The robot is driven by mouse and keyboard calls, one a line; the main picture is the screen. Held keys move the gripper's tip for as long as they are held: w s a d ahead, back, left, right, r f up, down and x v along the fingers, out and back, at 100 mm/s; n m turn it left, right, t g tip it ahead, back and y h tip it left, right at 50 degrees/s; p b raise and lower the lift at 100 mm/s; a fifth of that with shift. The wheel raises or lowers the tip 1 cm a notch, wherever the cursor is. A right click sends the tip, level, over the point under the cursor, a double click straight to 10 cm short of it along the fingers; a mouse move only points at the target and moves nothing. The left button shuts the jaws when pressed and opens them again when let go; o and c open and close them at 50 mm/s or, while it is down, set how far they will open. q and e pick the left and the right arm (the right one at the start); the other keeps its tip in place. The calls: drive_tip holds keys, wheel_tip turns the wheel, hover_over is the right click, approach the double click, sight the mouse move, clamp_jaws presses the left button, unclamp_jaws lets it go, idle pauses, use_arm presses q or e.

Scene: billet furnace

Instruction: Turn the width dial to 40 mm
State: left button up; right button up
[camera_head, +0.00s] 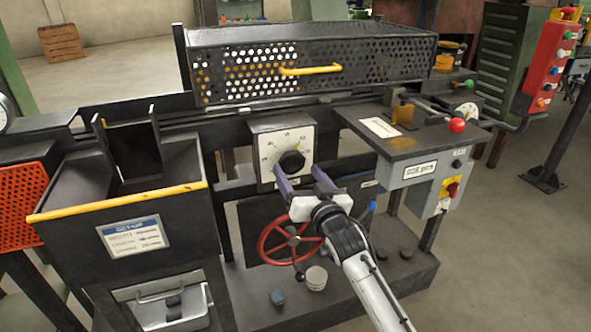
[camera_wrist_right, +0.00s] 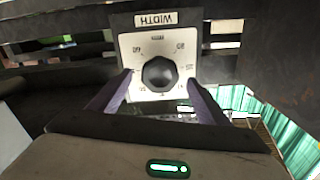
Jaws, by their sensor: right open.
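The width dial is a round black knob (camera_head: 291,162) on a pale square scale plate (camera_head: 270,143), on the front of the machine. The scale figures are too small to read surely, and I cannot tell where the knob points. My right gripper (camera_head: 297,169) is open, its purple fingers reaching towards the plate's lower part. In the wrist view its fingertips (camera_wrist_right: 160,78) lie either side of the knob, with visible gaps. My left gripper is out of view.
A red handwheel (camera_head: 290,243) is below the dial. A grey control box (camera_head: 428,172) and a lever with a red ball (camera_head: 456,125) stand to the right. A perforated guard with a yellow handle (camera_head: 310,69) is above. A set-up card (camera_head: 135,235) is at left.

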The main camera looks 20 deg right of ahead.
drive_tip(key=shift+w, duration=1.25)
drive_tip(key=c, duration=1.1)
drive_tip(key=shift+o, duration=0.2)
